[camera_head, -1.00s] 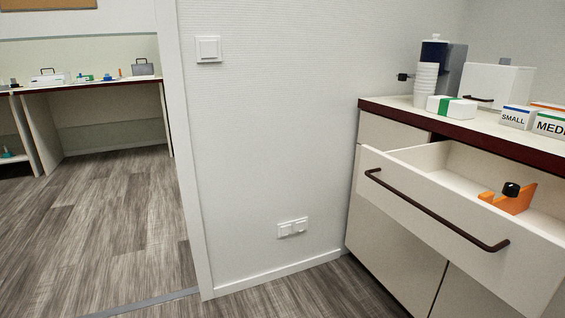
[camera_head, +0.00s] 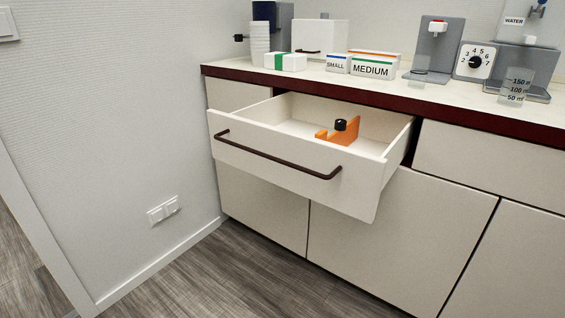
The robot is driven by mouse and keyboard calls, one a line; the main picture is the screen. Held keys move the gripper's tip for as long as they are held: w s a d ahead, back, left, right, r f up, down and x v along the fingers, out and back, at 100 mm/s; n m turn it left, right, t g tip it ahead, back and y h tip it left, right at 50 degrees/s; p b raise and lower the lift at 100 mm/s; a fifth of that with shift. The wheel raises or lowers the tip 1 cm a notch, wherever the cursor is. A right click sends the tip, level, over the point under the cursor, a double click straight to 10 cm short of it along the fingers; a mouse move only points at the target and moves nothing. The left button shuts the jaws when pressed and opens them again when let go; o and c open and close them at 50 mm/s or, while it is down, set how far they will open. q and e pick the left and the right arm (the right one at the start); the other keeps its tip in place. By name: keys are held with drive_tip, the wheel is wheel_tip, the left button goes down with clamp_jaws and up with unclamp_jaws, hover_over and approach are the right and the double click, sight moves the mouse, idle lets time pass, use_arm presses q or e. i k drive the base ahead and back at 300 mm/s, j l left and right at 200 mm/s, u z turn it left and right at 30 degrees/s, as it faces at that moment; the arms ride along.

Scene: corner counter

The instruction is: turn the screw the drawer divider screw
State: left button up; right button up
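An orange drawer divider (camera_head: 349,132) stands inside the pulled-out white drawer (camera_head: 290,169). A black screw knob (camera_head: 340,125) sits at the upper part of the divider. The drawer has a dark bar handle (camera_head: 276,155) across its front and is open below the counter. Neither of my grippers shows in the head view.
The counter (camera_head: 480,112) has a dark red edge. On it stand a cup stack (camera_head: 260,43), a white box with a green band (camera_head: 285,62), SMALL (camera_head: 338,64) and MEDIUM (camera_head: 373,68) boxes, a numbered dial (camera_head: 475,62) and a water dispenser (camera_head: 527,65). Floor before the cabinets is clear.

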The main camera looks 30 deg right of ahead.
sight(340, 125)
drive_tip(key=l+z, duration=0.1)
drive_tip(key=z, duration=0.75)
drive_tip(key=i+l+z, duration=0.1)
drive_tip(key=z, duration=0.3)
drive_tip(key=i+j, duration=0.1)
drive_tip(key=j, duration=0.2)
drive_tip(key=i+j, duration=0.1)
drive_tip(key=j, duration=0.2)
